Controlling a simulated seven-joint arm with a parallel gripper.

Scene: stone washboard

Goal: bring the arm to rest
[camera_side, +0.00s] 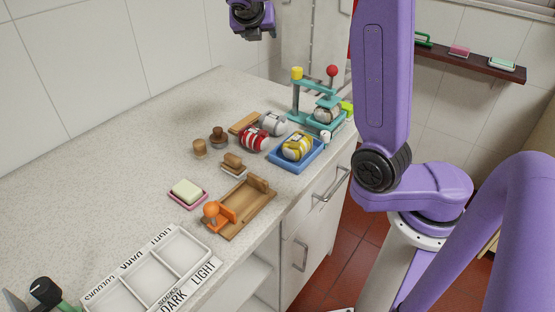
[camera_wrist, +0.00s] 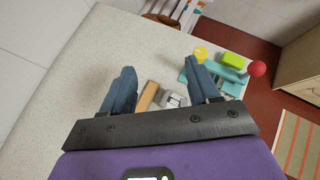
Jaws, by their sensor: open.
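My gripper (camera_side: 252,32) hangs high at the top of the side view, well above the counter and apart from everything on it. In the wrist view my gripper (camera_wrist: 163,74) shows two blue-grey fingers spread wide with nothing between them. Below and beyond the fingers, the wrist view shows the pale speckled counter (camera_wrist: 85,65). The purple arm stands upright at the right of the side view. Part of the gripper is cut off by the top edge of the side view.
On the counter (camera_side: 120,130) are a teal press (camera_side: 297,96), a blue tray (camera_side: 281,163) with a yellow-striped roll, a red roll (camera_side: 252,138), a wooden board (camera_side: 250,212), a soap dish (camera_side: 176,202) and a labelled sorting tray (camera_side: 127,293). The counter's left and back are clear.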

